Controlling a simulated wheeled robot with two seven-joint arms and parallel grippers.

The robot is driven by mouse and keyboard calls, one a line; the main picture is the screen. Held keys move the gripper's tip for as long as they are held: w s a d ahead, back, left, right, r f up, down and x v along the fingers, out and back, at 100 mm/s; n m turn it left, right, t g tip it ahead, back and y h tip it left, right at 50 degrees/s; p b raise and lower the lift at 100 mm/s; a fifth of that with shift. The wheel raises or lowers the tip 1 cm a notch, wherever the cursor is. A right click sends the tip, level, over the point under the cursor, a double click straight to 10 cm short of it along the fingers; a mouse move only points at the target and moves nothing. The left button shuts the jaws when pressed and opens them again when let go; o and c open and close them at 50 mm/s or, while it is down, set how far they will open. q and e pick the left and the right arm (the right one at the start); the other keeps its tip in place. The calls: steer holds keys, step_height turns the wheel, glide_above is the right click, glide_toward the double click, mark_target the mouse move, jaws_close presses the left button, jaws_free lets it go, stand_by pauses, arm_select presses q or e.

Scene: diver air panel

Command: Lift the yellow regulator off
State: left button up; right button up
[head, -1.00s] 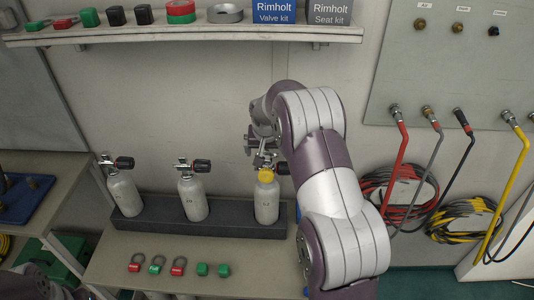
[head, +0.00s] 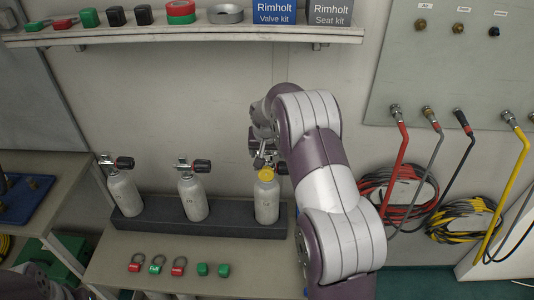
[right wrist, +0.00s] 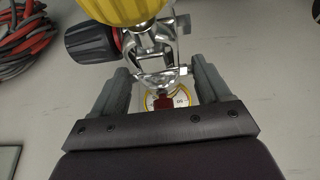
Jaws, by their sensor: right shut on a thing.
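The yellow regulator (head: 266,178) is at the top of the right-hand grey cylinder (head: 266,204), beside that cylinder's dark valve knob. Whether it still touches the valve cannot be told. In the right wrist view the yellow body (right wrist: 112,8) is at the top, with its metal yoke (right wrist: 152,55) below. A round gauge (right wrist: 168,99) shows behind the gripper. My right gripper (right wrist: 160,82) is shut on the regulator, its fingers on both sides of the metal yoke. In the head view my right arm partly hides it. My left gripper is not in view.
Two more cylinders (head: 124,193) (head: 193,197) stand to the left in the dark rack (head: 160,219). Several red and green small parts (head: 178,265) lie in front. A shelf (head: 180,33) runs above. Coiled hoses (head: 400,195) hang at the right.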

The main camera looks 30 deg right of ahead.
step_height(320, 180, up, 7)
steer(key=shift+f+b, duration=0.2)
steer(key=shift+b, duration=0.2)
steer(key=s+a+b, duration=0.2)
steer(key=s+a, duration=0.2)
steer(key=s, duration=0.3)
steer(key=s+a+b, duration=0.2)
steer(key=s+a, duration=0.3)
steer(key=s, duration=0.3)
steer(key=shift+s+b, duration=0.25)
steer(key=shift+b, duration=0.15)
steer(key=shift+a+f, duration=0.1)
steer(key=shift+f, duration=0.05)
